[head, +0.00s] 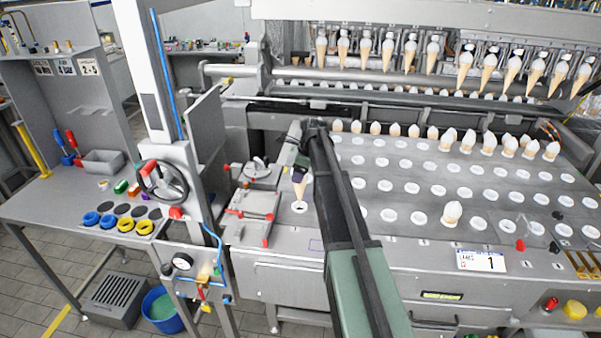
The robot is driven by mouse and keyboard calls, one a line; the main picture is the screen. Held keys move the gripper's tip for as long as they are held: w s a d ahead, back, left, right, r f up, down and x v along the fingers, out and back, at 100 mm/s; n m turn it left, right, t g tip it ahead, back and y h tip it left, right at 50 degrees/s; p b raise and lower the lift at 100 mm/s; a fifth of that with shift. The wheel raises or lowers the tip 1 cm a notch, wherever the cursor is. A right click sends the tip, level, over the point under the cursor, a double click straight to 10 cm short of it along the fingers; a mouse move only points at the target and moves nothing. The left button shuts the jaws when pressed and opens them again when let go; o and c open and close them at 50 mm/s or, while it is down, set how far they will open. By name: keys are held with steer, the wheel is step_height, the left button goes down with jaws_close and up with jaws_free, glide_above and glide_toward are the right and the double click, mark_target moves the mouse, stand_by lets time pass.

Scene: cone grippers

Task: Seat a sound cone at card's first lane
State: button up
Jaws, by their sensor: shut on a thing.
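My gripper (300,174) is shut on a cone (300,190) near the left edge of the grey plate with rows of white-rimmed holes (400,178). The cone hangs point down, roughly upright, over or at a white-rimmed hole (299,207). I cannot tell whether its tip is inside the rim. My dark arm hides part of the plate to the right of it. A white card (482,261) reading "LANES" and "1" is on the front edge of the plate at the right. A cone with a white top (452,213) sits in a front-row hole above the card.
Several cones (480,140) stand in the plate's back row. More cones (465,70) hang in a row of holders above. A grey fixture with red knobs (250,205) lies left of my gripper. A handwheel (162,180) stands farther left. Most front holes are empty.

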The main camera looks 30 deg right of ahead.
mark_target(300, 194)
steer(key=shift+f+b, duration=4.75)
steer(key=shift+f, duration=0.4)
steer(key=shift+r, duration=0.1)
steer(key=o, duration=0.8)
steer(key=shift+c, duration=0.2)
steer(key=p+v, duration=1)
steer(key=shift+r, duration=0.3)
steer(key=shift+s+d, duration=0.1)
steer(key=shift+d, duration=0.05)
